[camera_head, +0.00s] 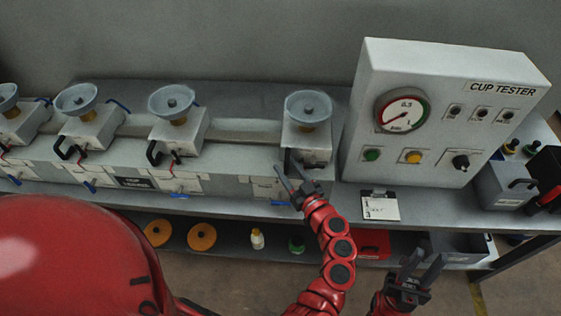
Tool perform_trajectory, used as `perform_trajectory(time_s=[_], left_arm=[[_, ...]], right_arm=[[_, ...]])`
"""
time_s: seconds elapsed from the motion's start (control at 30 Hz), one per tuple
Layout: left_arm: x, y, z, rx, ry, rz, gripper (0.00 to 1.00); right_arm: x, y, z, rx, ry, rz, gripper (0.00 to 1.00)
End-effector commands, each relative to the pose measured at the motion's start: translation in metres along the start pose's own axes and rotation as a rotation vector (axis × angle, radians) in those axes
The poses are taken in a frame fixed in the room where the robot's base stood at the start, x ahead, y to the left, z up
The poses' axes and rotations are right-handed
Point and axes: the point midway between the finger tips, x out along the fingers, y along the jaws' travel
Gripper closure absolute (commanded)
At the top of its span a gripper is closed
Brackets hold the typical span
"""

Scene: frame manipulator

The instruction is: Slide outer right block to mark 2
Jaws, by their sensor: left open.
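The outer right block (306,145) is a light grey block at the right end of the rail, with a grey cup (308,107) on top. My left gripper (289,173) is open in front of this block, at its lower left. Its dark fingers overlap the block's front, where a handle may be hidden; I cannot tell whether they touch it. A pale plate (265,188) sits on the rail's front beside the gripper; no mark number is legible. My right gripper (420,264) is low at the right, its fingers apart and empty.
Other cup-topped blocks (181,133) (90,131) stand along the rail to the left, with clear rail (245,131) between. The CUP TESTER box (440,110) stands close on the right. A small clipboard (380,206) lies before it. Orange discs (202,237) sit on the lower shelf.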

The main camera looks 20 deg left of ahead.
Motion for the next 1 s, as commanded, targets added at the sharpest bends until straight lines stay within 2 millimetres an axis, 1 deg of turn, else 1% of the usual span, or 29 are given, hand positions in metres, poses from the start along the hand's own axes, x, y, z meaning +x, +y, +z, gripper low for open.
perform_trajectory(time_s=[0.37, 0.4, 0.47, 0.6, 0.67, 1.0], left_arm=[[0.0031, -0.0002, -0.0006, 0.0, 0.001, 0.0, 0.5], [0.0031, -0.0002, -0.0006, 0.0, 0.001, 0.0, 0.54], [0.0031, -0.0002, -0.0005, 0.0, 0.001, -0.001, 0.65], [0.0031, -0.0003, -0.0006, 0.0, 0.001, -0.001, 0.9], [0.0031, -0.0003, -0.0006, 0.0, 0.001, -0.001, 1.0], [0.0031, -0.0003, -0.0006, 0.0, 0.001, -0.001, 1.0]], right_arm=[[-0.0017, -0.0001, 0.0003, 0.0, 0.0, 0.0, 0.67], [-0.0017, -0.0001, 0.0003, 0.0, 0.0, 0.0, 0.67], [-0.0017, 0.0, 0.0003, 0.0, 0.0, 0.0, 0.67], [-0.0017, -0.0001, 0.0003, 0.0, 0.0, 0.0, 0.67], [-0.0017, -0.0001, 0.0002, 0.0, 0.0, 0.0, 0.67], [-0.0018, -0.0001, 0.0003, 0.0, 0.0, 0.0, 0.67]])
